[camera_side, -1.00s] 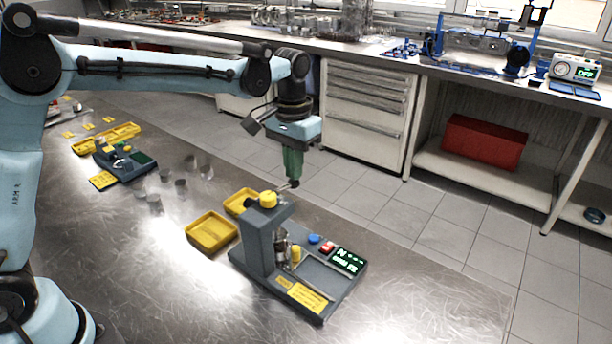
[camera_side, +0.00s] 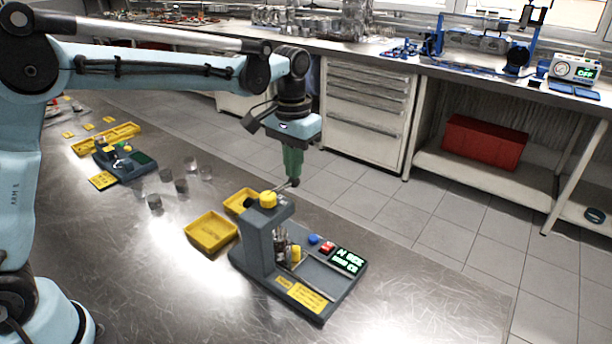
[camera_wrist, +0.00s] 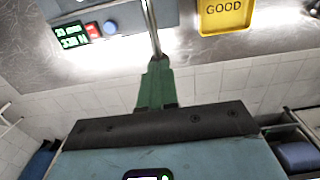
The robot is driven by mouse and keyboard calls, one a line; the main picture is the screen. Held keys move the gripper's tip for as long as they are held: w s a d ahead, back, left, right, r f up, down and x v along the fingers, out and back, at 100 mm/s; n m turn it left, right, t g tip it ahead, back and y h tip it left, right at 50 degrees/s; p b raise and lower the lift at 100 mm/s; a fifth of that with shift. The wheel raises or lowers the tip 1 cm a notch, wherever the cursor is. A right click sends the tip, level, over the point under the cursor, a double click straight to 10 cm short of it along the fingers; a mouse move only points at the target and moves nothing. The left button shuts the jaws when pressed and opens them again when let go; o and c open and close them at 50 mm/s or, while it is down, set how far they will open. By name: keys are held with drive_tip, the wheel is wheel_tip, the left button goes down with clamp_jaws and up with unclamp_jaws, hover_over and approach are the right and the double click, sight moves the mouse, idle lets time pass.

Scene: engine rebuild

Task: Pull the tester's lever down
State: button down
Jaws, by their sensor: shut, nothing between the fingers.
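The tester (camera_side: 262,245) is a grey bench device with an upright column, a yellow knob (camera_side: 268,199) on top and a green-lit display (camera_side: 346,261). Its lever (camera_side: 283,187) is a thin metal rod that reaches from the column top toward my gripper. In the wrist view, the lever (camera_wrist: 152,28) runs up from the fingertips. My gripper (camera_side: 294,182) has green fingers, shut and pointing down at the lever's outer end. In the wrist view, its fingertips (camera_wrist: 157,62) overlap the rod's end; I cannot tell whether they touch it.
Several small metal cylinders and another grey device (camera_side: 124,158) lie farther left. The bench front is clear.

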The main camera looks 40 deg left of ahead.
wheel_tip(320, 180, up, 10)
drive_tip(key=shift+s+r, duration=0.2)
drive_tip(key=shift+s, duration=0.05)
idle(0.9)
drive_tip(key=s+a+f+t, duration=0.2)
drive_tip(key=s+f+t, duration=0.1)
drive_tip(key=s, duration=0.5)
drive_tip(key=s+a+f+t, duration=0.3)
drive_tip(key=s+f, duration=0.3)
drive_tip(key=s, duration=0.3)
drive_tip(key=shift+a+f+t, duration=0.2)
drive_tip(key=shift+t, duration=0.4)
